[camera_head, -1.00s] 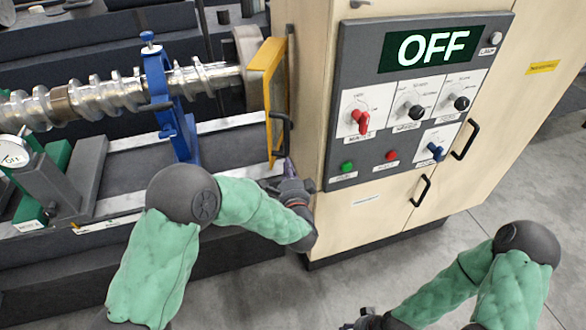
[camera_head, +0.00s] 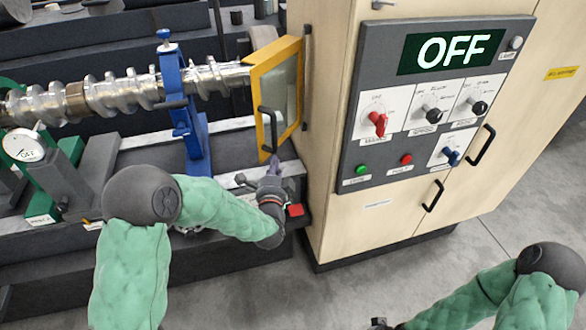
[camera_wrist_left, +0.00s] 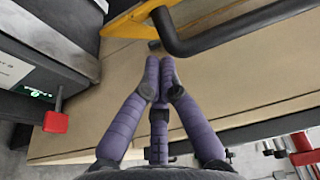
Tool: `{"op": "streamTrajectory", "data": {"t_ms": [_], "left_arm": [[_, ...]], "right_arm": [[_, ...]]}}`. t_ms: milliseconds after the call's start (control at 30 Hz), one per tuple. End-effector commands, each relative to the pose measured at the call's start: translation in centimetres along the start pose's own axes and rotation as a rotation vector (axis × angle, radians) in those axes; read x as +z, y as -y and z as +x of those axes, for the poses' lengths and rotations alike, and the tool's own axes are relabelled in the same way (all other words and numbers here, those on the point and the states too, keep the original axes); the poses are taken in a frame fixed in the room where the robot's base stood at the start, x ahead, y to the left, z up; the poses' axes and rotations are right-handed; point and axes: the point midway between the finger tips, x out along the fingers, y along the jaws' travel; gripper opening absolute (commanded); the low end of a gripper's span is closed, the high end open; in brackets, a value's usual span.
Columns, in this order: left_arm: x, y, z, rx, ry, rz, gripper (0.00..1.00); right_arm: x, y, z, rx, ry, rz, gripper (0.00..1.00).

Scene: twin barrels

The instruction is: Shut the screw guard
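The screw guard (camera_head: 262,100) is a yellow frame with a clear pane, standing at an angle beside the cabinet at the right end of the metal screw (camera_head: 130,90). Its black bar handle (camera_head: 267,130) is on the side facing me. My left gripper (camera_head: 274,166) is just below the handle. In the left wrist view, its purple fingers (camera_wrist_left: 160,72) are together with nothing seen between them. The handle (camera_wrist_left: 230,28) passes above the fingertips, apart from them in the picture. My right gripper (camera_head: 380,323) is at the bottom edge, mostly cut off.
The beige cabinet (camera_head: 325,130) stands right of the guard. Its grey panel (camera_head: 375,165) has knobs, buttons and a display reading OFF. A blue support (camera_head: 190,120) straddles the screw. Floor is clear in front.

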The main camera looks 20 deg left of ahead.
Motion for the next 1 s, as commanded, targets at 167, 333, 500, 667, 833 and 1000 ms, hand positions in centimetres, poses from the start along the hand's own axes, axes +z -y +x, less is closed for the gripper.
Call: {"op": "streamTrajectory", "data": {"t_ms": [167,333,500,667,833,1000], "left_arm": [[4.9,0.3,1.9,-0.015,0.016,0.001,0.0],[8.7,0.0,4.1,-0.012,0.014,0.003,0.0],[11.9,-0.3,6.9,-0.007,0.011,0.003,0.0],[14.3,-0.3,9.7,-0.005,0.009,0.002,0.0],[16.0,-0.2,12.3,-0.004,0.007,0.002,0.0],[17.0,-0.1,14.3,-0.003,0.006,0.001,0.0]], "right_arm": [[-0.1,-0.5,1.5,0.0,0.0,0.0,0.48],[-0.1,-1.1,3.2,0.0,0.0,0.0,0.48],[-0.2,-1.8,5.0,0.0,0.0,0.0,0.48],[-0.2,-2.4,6.6,0.0,0.0,0.0,0.48],[-0.3,-2.8,7.8,0.0,0.0,0.0,0.48],[-0.3,-3.1,8.6,0.0,0.0,0.0,0.48]]}}
